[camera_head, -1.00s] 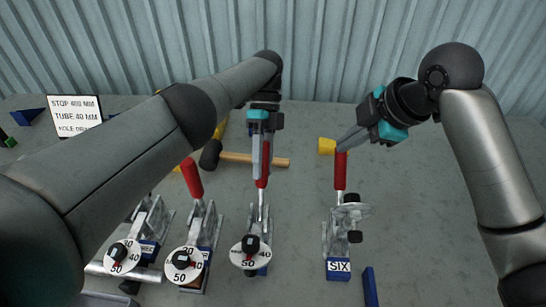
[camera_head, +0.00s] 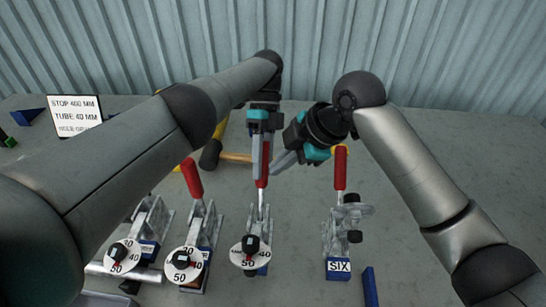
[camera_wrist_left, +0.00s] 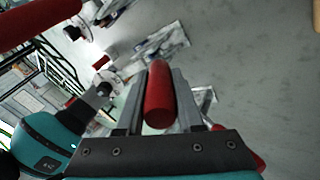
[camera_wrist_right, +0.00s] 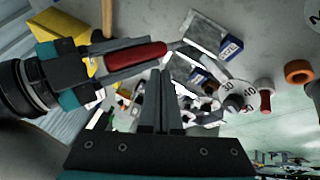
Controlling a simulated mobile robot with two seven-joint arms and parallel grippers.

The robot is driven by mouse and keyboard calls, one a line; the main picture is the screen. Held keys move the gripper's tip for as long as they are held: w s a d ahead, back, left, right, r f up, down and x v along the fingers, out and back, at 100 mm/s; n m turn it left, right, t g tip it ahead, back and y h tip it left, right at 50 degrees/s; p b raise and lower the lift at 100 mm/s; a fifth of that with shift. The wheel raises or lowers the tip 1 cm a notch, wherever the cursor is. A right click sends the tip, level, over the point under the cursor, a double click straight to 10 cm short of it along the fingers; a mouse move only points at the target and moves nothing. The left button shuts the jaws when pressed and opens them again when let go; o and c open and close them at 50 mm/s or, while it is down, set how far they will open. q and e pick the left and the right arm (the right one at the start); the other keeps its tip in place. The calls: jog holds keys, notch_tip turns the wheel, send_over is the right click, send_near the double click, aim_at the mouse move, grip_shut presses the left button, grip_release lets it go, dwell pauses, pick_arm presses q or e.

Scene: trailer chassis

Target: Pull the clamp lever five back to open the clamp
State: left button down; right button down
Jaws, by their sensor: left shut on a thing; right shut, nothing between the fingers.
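The clamp beside the one marked SIX, presumably clamp five (camera_head: 250,258), stands in the middle of the head view with a round dial at its front. Its lever stands up, with a red handle (camera_wrist_left: 159,95). My left gripper (camera_head: 262,180) is shut on that handle, one finger on each side; the right wrist view also shows the handle (camera_wrist_right: 137,56) between the fingers. My right gripper (camera_head: 278,165) is shut and empty, just right of the left gripper. Whether the two touch is unclear. The clamp's jaw is not clearly visible.
Clamp SIX (camera_head: 338,267) stands to the right, its red lever (camera_head: 340,172) upright. Other dialled clamps (camera_head: 183,262) stand to the left. A blue bar (camera_head: 370,287) lies at front right.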

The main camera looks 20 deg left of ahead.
aim_at(264, 167)
jog(key=shift+w+a+f, duration=0.4)
jog(key=shift+w+a, duration=0.15)
jog(key=shift+w, duration=0.05)
jog(key=shift+w+a+f, duration=0.35)
jog(key=shift+w+a, duration=0.2)
jog(key=shift+w+f, duration=0.1)
